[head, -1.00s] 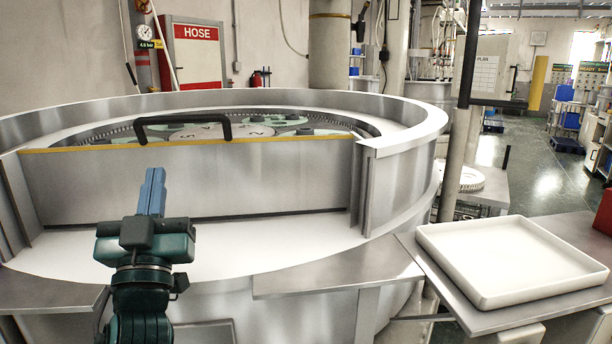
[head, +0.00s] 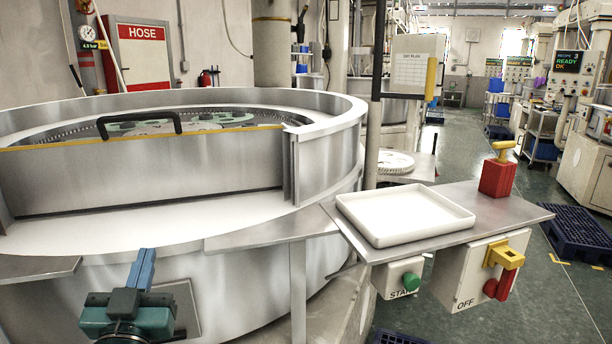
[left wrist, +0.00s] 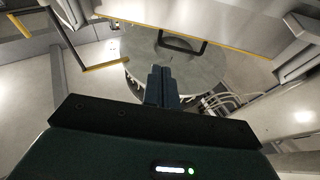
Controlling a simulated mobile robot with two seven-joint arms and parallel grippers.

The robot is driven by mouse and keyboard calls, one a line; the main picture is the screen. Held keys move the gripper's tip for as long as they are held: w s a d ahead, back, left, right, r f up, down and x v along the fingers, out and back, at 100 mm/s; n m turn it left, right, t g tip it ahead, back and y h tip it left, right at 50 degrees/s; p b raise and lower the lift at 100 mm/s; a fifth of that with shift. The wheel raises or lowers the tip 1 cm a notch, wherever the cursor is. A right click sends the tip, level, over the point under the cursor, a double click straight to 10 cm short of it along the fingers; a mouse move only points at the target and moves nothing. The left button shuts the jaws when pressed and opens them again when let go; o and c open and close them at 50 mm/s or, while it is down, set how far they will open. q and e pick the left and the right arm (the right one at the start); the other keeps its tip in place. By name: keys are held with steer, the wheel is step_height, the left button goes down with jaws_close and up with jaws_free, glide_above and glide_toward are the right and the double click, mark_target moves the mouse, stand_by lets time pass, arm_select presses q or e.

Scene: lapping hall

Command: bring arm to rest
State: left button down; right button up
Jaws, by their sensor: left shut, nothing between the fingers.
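My left gripper (head: 143,264) shows at the lower left of the head view, in front of the round steel machine (head: 225,240). Its two blue fingers are together with nothing between them. In the left wrist view the same closed fingers (left wrist: 162,86) point away from the camera, toward the panel with the black handle. My right gripper is in neither view.
The machine's guard panel (head: 150,176) with a black handle (head: 140,124) stands upright behind my gripper. To the right, a steel shelf (head: 515,215) carries an empty white tray (head: 405,214) and a red block with a yellow handle (head: 497,177). START (head: 411,281) and OFF boxes (head: 490,270) hang below.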

arm_select(q)
steer(key=s+d+f+m+g+h+p, duration=0.1)
steer(key=s+d+f+g+h, duration=0.15)
steer(key=f, duration=0.55)
steer(key=s+d+f+m+g+h+p, duration=0.1)
steer(key=s+d+f+g, duration=0.15)
steer(key=f, duration=0.65)
steer(key=s+d+f+m+g+h+p, duration=0.1)
steer(key=s+d+f+g, duration=0.4)
steer(key=s+f, duration=0.8)
steer(key=shift+f+g+h+p, duration=0.25)
steer(key=shift+g+h+p, duration=0.4)
steer(key=shift+h, duration=0.3)
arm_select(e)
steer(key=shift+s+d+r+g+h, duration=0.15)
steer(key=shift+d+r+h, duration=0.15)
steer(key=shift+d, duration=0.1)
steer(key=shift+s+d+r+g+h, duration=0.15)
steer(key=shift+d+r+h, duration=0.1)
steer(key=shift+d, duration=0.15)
arm_select(q)
steer(key=shift+d, duration=0.1)
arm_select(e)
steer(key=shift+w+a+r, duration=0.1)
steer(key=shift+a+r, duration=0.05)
